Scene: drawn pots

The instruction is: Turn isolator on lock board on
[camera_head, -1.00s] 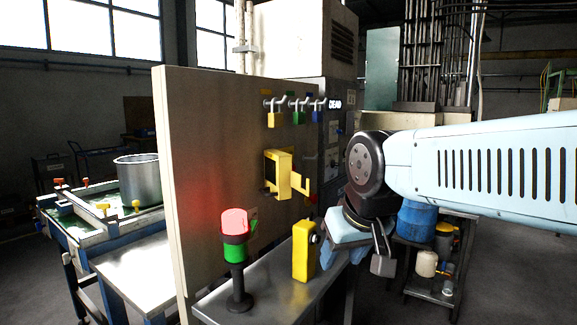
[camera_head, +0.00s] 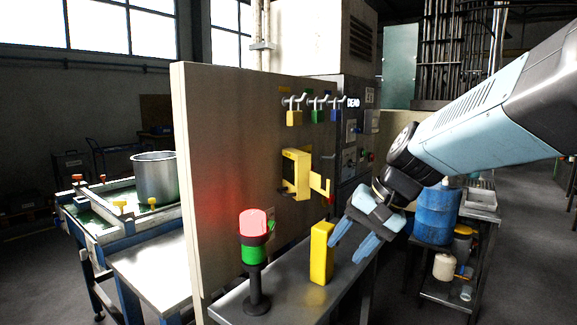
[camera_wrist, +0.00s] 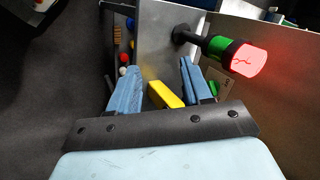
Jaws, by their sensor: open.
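The upright lock board (camera_head: 235,120) stands left of my gripper in the head view. On its face is a yellow box (camera_head: 304,172) with a dark front and a yellow flap (camera_head: 320,184) standing out at its right; I take this for the isolator, though its on or off position cannot be read. My gripper (camera_head: 345,252) is open and empty, pointing down and left, apart from the box and lower than it. In the wrist view its fingers (camera_wrist: 160,66) are spread, with a yellow block (camera_wrist: 165,95) showing between them.
Yellow, green and blue padlocks (camera_head: 317,116) hang on hooks above the box, beside a DEAD sign (camera_head: 353,102). A beacon (camera_head: 256,222) with a lit red top stands on the metal shelf (camera_head: 290,290), left of the yellow block (camera_head: 322,254). A blue drum (camera_head: 437,212) stands behind my arm.

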